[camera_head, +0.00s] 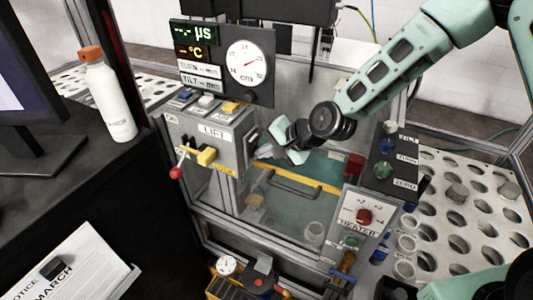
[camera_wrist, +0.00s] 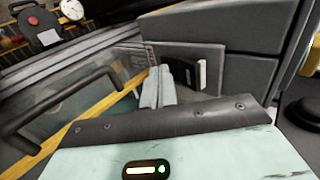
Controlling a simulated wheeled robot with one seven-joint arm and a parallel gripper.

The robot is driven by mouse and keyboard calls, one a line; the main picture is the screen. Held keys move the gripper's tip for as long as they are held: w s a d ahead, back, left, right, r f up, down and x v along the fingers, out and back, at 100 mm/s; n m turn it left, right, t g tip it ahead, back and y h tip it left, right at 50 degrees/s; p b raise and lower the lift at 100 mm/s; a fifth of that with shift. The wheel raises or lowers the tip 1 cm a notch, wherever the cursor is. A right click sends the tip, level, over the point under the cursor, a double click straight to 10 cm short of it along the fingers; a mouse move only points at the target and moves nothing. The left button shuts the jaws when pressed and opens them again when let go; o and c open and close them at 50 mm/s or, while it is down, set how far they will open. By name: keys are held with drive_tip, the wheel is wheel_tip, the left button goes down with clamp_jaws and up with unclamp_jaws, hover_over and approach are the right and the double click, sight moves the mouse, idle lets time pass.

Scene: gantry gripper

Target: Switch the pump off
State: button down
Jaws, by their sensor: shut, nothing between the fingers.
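My gripper (camera_head: 268,152) is shut and empty beside the right side of the grey LIFT box (camera_head: 217,133). In the wrist view, its fingertips (camera_wrist: 159,75) are close to a grey plate with a black switch-like part (camera_wrist: 186,72) and a pale label; I cannot tell whether they touch. The label is unreadable. A yellow and dark unit with a round gauge, perhaps the pump (camera_head: 258,282), stands low in front; it also shows in the wrist view (camera_wrist: 37,27). No readable label names the pump.
A lever with a red knob (camera_head: 176,173) juts from the LIFT box. A clear cover with a dark handle (camera_head: 294,184) lies below my gripper. The HEATER panel (camera_head: 362,214) stands right. A bottle (camera_head: 110,100) stands on the left desk.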

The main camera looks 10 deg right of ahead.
drive_tip(key=shift+r, duration=0.25)
drive_tip(key=shift+r+p, duration=0.65)
drive_tip(key=shift+p, duration=0.1)
